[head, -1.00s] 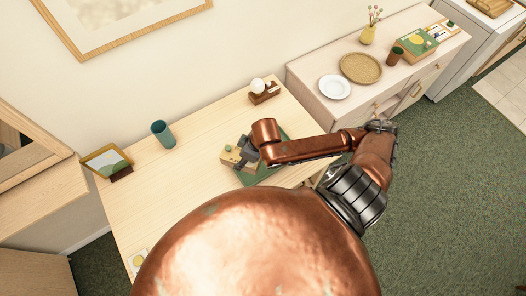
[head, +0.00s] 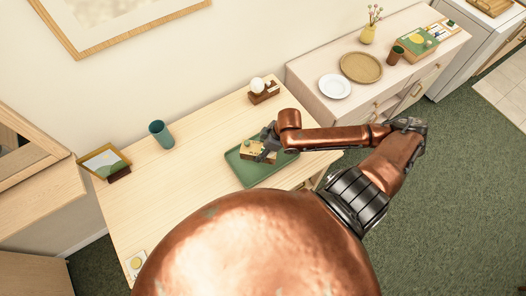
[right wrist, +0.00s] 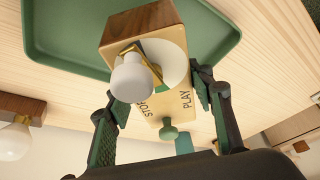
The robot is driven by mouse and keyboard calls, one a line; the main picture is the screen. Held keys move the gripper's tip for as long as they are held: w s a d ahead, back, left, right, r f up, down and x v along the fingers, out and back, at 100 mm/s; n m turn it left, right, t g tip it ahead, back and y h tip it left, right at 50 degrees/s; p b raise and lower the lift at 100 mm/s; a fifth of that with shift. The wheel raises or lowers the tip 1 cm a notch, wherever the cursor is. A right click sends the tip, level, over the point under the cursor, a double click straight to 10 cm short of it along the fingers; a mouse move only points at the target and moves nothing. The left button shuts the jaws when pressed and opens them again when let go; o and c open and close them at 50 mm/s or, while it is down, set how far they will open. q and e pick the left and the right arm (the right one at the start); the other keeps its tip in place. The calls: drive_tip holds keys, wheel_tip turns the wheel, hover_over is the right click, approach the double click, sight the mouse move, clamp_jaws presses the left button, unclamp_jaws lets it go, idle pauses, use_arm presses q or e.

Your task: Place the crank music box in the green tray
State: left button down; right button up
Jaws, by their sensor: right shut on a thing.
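The crank music box (head: 250,150) is a pale wooden block with darker wood at one end. The right wrist view shows its face (right wrist: 172,103) marked STOP and PLAY, a white crank knob (right wrist: 132,80) and a green knob (right wrist: 168,131). My right gripper (head: 268,142) is shut on the box, with one finger on each side. The green tray (head: 247,174) lies on the table under the box; its rim also shows in the right wrist view (right wrist: 52,62). I cannot tell whether the box touches the tray floor. My left gripper is not in view.
A teal cup (head: 161,134), a picture frame (head: 104,162) and a white ball on a brown stand (head: 263,90) stand on the wooden table. A sideboard at the back right holds a white plate (head: 334,87) and a woven tray (head: 361,67). The table's left part is largely clear.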

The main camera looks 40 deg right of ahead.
drive_tip(key=shift+w+d+f, duration=0.3)
drive_tip(key=shift+d+f, duration=0.15)
drive_tip(key=shift+f, duration=0.15)
drive_tip(key=shift+w+d+f, duration=0.3)
drive_tip(key=shift+d+f, duration=0.1)
drive_tip(key=shift+f, duration=0.2)
drive_tip(key=shift+w+d+f, duration=0.15)
drive_tip(key=shift+d+f, duration=0.15)
drive_tip(key=shift+f, duration=0.15)
wheel_tip(320, 180, down, 3)
drive_tip(key=shift+w+d+f, duration=0.1)
drive_tip(key=shift+d+f, duration=0.05)
drive_tip(key=shift+f, duration=0.05)
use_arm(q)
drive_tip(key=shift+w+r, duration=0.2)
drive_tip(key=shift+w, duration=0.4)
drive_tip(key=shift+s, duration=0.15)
use_arm(e)
drive_tip(key=o, duration=1.5)
drive_tip(key=shift+f, duration=0.1)
drive_tip(key=shift+c, duration=0.2)
use_arm(q)
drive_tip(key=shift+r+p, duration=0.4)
drive_tip(key=shift+p, duration=0.15)
use_arm(e)
drive_tip(key=v, duration=1.2)
